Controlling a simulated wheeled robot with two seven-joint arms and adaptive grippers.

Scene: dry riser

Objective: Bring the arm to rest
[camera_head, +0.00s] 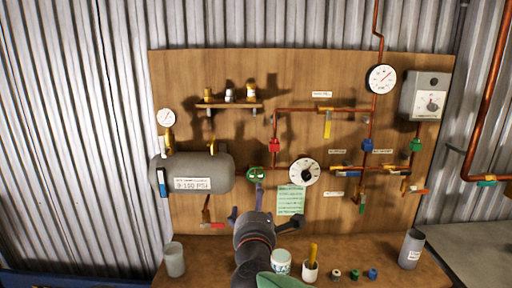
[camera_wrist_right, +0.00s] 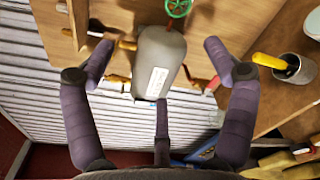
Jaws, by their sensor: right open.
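My right arm comes up from the bottom middle in the head view. Its gripper (camera_head: 262,208) is open, with dark fingers spread and nothing between them. It is in front of the lower part of the wooden board (camera_head: 230,120), below the green valve wheel (camera_head: 256,174). In the right wrist view the open fingers (camera_wrist_right: 160,75) frame the grey tank (camera_wrist_right: 158,62), which lies beyond them; no contact shows. The green valve wheel (camera_wrist_right: 178,8) is at the top edge there. My left gripper is not in view.
The grey tank (camera_head: 200,173) is mounted at the board's left. Copper pipes, gauges (camera_head: 305,172) and valves cover the right. On the bench stand a clear cup (camera_head: 174,260), a white tub (camera_head: 281,262), a cup with a yellow-handled tool (camera_head: 311,270) and a grey canister (camera_head: 411,249).

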